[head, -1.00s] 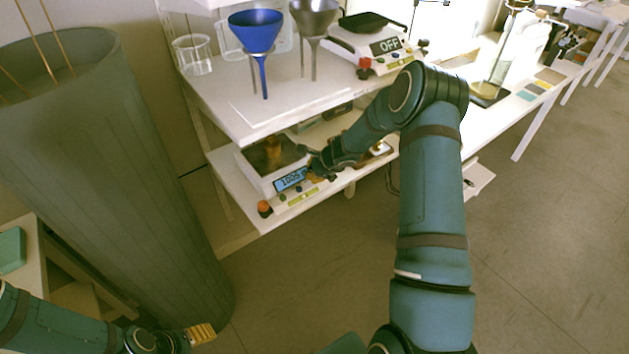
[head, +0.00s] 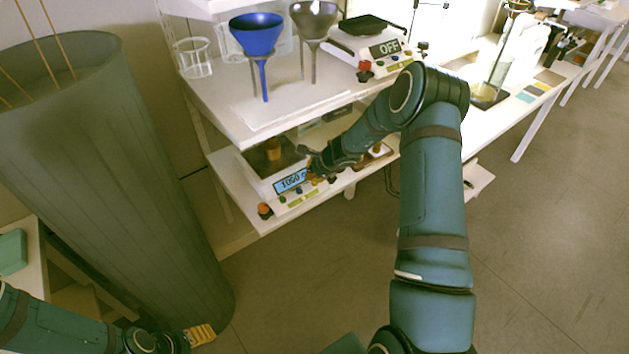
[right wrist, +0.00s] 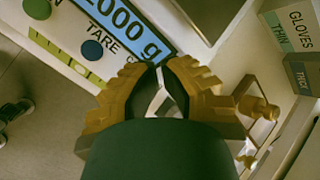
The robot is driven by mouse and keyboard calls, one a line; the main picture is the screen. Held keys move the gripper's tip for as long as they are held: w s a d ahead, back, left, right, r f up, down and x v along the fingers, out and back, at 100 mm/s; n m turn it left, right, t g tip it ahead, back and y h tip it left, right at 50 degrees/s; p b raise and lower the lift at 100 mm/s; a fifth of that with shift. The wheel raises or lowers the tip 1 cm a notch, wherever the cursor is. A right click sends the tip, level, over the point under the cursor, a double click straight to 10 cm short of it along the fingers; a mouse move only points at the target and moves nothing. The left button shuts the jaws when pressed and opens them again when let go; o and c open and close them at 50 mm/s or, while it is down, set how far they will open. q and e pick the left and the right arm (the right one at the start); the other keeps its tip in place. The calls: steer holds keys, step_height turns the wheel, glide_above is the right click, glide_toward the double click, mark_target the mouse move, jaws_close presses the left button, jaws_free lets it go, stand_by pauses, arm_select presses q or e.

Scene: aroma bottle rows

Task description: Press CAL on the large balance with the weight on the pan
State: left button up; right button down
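The large balance (head: 262,185) stands on the lower shelf, with a brass-coloured weight (head: 273,150) upright on its dark pan. That gripper's fingertips are together, empty, over the panel at CAL; contact cannot be told. My left gripper (head: 203,333) is low at the left, far from the balance; its opening is unclear.
The upper shelf (head: 290,105) overhangs the balance and carries a blue funnel (head: 257,35), a metal funnel and a second balance (head: 375,45) reading OFF. Glove boxes (right wrist: 290,30) lie right of the balance. A large grey bin (head: 110,180) stands left.

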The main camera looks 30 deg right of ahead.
steer(key=shift+r, duration=0.25)
step_height(320, 180, up, 5)
steer(key=p, duration=0.4)
stand_by(0.3)
stand_by(0.6)
